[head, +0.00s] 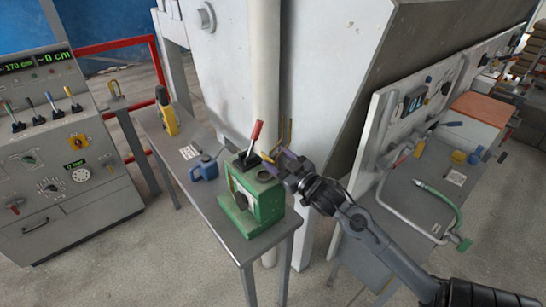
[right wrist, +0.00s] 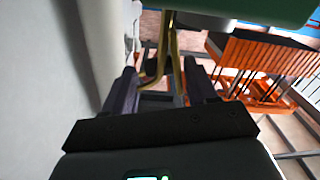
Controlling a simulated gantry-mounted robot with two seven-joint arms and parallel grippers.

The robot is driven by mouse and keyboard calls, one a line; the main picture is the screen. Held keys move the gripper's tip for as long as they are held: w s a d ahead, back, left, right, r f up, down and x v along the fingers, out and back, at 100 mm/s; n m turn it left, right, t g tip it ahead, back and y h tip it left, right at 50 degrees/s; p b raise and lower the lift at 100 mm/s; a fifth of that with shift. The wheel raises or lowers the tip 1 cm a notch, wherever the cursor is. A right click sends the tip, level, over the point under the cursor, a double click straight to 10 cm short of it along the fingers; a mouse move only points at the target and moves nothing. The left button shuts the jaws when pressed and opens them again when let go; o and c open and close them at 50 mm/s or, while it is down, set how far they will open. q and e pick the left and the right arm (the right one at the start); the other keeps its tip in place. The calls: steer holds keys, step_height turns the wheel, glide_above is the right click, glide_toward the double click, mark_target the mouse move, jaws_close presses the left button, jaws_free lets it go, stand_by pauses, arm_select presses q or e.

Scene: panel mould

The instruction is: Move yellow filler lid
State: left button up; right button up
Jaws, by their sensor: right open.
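A thin yellow bent piece (head: 286,132), which may be the yellow filler lid or its handle, shows against the white panel mould (head: 325,70), just behind the green box. My right gripper (head: 279,163) is beside it, close to the top of the green box. In the right wrist view, yellow bars (right wrist: 173,62) come down between the two dark fingers of my right gripper (right wrist: 163,75). The fingers stand apart, with gaps to the bars; I cannot tell the depth. The lid's full shape is hidden. My left gripper is not in view.
The green box (head: 258,200) with a red lever (head: 257,131) stands on a narrow grey table (head: 205,195). A blue can (head: 204,167) and a yellow tool (head: 167,115) are also there. A control console (head: 65,150) stands left; a tool bench (head: 405,190) stands right.

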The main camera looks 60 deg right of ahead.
steer(key=shift+x, duration=1.2)
steer(key=c, duration=0.8)
steer(key=shift+w+a+n+p, duration=0.15)
steer(key=shift+a+n+p, duration=0.3)
steer(key=shift+n, duration=0.95)
steer(key=shift+a, duration=0.15)
steer(key=shift+w+a+f+n, duration=0.1)
steer(key=shift+a+n, duration=0.05)
steer(key=shift+n, duration=0.35)
steer(key=shift+w+a+f+n, duration=0.15)
steer(key=shift+a+n, duration=0.2)
steer(key=shift+n, duration=0.5)
steer(key=shift+w+a+f+n, duration=0.15)
steer(key=shift+a+n, duration=0.15)
steer(key=shift+n, duration=0.55)
steer(key=shift+s, duration=0.1)
